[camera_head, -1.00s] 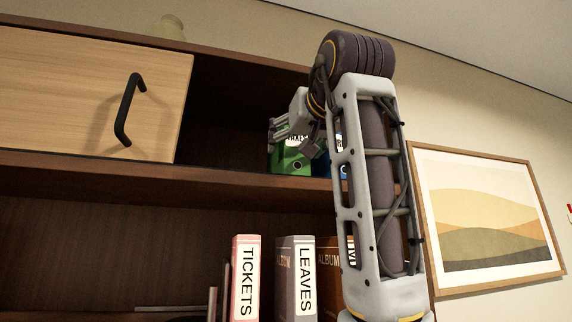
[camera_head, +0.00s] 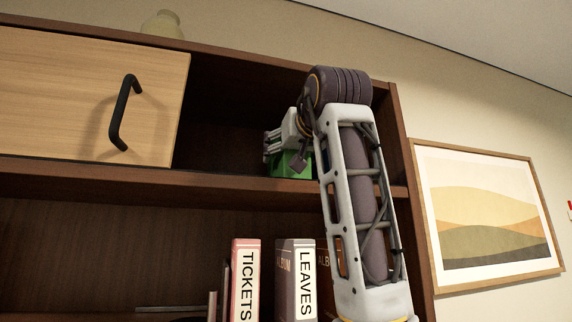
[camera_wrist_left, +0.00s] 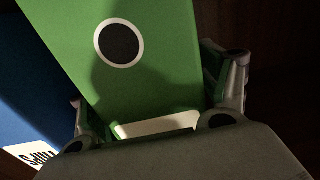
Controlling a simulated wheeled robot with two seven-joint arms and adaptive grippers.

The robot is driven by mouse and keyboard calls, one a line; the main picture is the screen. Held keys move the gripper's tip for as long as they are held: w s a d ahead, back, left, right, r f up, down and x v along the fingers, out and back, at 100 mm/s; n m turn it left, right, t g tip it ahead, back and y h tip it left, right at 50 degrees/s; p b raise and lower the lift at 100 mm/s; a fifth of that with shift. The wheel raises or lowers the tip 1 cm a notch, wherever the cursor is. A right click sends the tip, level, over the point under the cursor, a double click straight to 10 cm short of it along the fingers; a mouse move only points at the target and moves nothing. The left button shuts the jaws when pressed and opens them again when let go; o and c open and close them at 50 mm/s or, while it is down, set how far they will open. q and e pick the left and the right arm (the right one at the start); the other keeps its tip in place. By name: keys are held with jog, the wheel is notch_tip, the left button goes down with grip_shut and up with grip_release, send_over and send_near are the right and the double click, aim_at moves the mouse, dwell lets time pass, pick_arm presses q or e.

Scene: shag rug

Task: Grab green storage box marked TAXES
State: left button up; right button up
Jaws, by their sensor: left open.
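The green storage box (camera_head: 285,167) stands on the upper shelf, mostly hidden behind my left gripper (camera_head: 287,152) in the head view. In the left wrist view the green box (camera_wrist_left: 165,70) shows a round dark hole with a white ring, and part of a white label whose text I cannot read. My left gripper (camera_wrist_left: 160,108) is open, with one finger on each side of the green box near its label end. I cannot tell whether the fingers touch it. My right gripper is in neither view.
A blue box (camera_wrist_left: 30,95) with a partly visible white label stands close beside the green one. Binders marked TICKETS (camera_head: 243,280) and LEAVES (camera_head: 297,280) stand on the lower shelf. A wooden cabinet door (camera_head: 75,95) with a black handle is to the left.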

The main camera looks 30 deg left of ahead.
pick_arm(q)
jog(key=c, duration=1.3)
jog(key=shift+a+r, duration=0.1)
